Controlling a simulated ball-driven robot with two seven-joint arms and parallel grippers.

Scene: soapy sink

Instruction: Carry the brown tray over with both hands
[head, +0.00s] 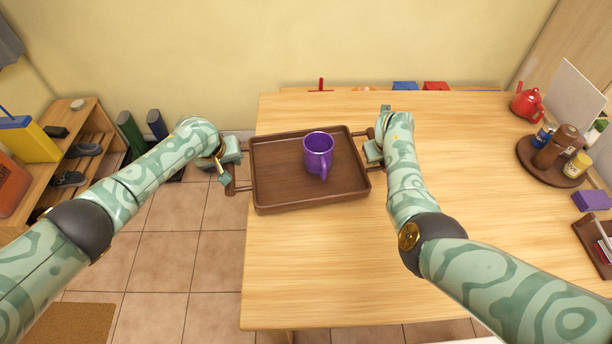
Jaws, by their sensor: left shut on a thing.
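The brown tray (280,194) is at the left end of the wooden table, with its left handle out past the table's left edge. A purple mug (318,150) stands upright on it, right of its middle. My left gripper (230,160) is shut on the tray's left handle. My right gripper (373,150) is at the tray's right handle; my arm hides its fingers, so I cannot tell if they are closed. I cannot tell whether the tray touches the tabletop.
The table (340,270) is bare in front of the tray. At the right stand a round brown tray (527,158) with jars, a red teapot (527,104) and a purple block (591,200). A wooden shoe rack (88,125) stands at the left on the tiled floor.

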